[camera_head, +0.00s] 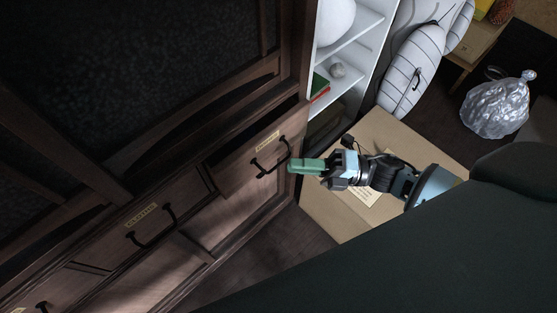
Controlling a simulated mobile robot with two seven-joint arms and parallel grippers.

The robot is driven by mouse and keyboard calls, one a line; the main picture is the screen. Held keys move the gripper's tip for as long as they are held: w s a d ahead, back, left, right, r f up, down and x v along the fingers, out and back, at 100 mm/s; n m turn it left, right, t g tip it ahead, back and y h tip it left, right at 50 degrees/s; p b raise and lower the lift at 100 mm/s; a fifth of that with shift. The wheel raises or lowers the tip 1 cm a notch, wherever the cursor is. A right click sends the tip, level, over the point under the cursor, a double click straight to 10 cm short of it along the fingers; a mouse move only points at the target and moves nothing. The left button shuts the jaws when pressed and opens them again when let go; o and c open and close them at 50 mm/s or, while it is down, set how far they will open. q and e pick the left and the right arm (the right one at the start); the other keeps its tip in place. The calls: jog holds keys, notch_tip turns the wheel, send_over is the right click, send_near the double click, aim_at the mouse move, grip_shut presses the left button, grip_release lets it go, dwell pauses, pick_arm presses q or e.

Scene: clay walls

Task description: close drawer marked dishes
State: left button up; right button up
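A dark wooden cabinet holds a row of drawers with pale labels and black handles. The drawer nearest my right gripper (247,168) stands out from the cabinet, with a dark gap above its front. Its label (267,141) is too small to read surely. A black handle (270,157) is on its front. My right gripper (292,166) has green fingers and is beside the right end of this handle. They look like one block, and I cannot tell whether they touch the handle. My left gripper is not in view.
Another labelled drawer (170,228) to the left looks flush. A white shelf (345,85) stands right of the cabinet. A cardboard-coloured surface (335,215) lies below my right arm. A silvery bag (497,105) and striped cushions (412,70) are farther right.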

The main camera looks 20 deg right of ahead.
aim_at(279, 164)
jog(key=shift+x, duration=2.45)
grip_shut()
